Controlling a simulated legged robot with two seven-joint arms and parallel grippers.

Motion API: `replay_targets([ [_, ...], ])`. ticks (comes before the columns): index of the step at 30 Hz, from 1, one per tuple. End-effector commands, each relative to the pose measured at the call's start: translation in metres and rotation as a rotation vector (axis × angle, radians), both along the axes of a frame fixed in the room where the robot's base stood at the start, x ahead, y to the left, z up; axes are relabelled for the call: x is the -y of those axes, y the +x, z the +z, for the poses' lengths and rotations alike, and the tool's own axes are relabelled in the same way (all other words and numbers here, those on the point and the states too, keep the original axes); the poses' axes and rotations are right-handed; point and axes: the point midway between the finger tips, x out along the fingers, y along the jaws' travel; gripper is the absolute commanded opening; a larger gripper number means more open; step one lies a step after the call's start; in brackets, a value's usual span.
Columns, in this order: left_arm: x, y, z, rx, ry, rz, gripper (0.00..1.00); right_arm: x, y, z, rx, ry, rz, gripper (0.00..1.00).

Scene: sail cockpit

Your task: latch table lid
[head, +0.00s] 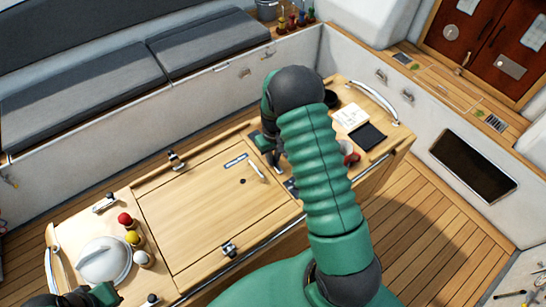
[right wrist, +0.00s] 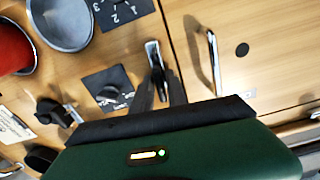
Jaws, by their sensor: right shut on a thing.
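The wooden table lid (head: 210,205) lies flat in the table top, with a bar handle (head: 257,172) and a small dark hole near one edge. In the right wrist view, the lid (right wrist: 275,75), its handle (right wrist: 208,55) and the hole (right wrist: 241,50) are at the right. My right gripper (head: 272,158) is partly hidden behind my own arm. In the wrist view its fingers (right wrist: 160,92) are shut on a metal latch lever (right wrist: 153,55) beside the lid's seam. Other latches stand at the far edge (head: 176,160) and near edge (head: 229,249). My left gripper (head: 88,297) is barely in view.
Beside the latch are a dial plate (right wrist: 108,90), a grey cup (right wrist: 62,22) and a red cup (right wrist: 14,48). A bench (head: 140,75) runs behind. Floor is clear at right.

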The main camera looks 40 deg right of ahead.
Motion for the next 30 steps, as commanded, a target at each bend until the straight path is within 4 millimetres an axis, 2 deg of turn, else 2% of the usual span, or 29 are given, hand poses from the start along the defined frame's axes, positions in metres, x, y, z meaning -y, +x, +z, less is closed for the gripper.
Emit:
replay_targets([
  [30,0.0,0.0,-0.0064,0.0,0.0,0.0,0.0,-0.0007,0.0,-0.0004,0.0,0.0,-0.918,0.0],
])
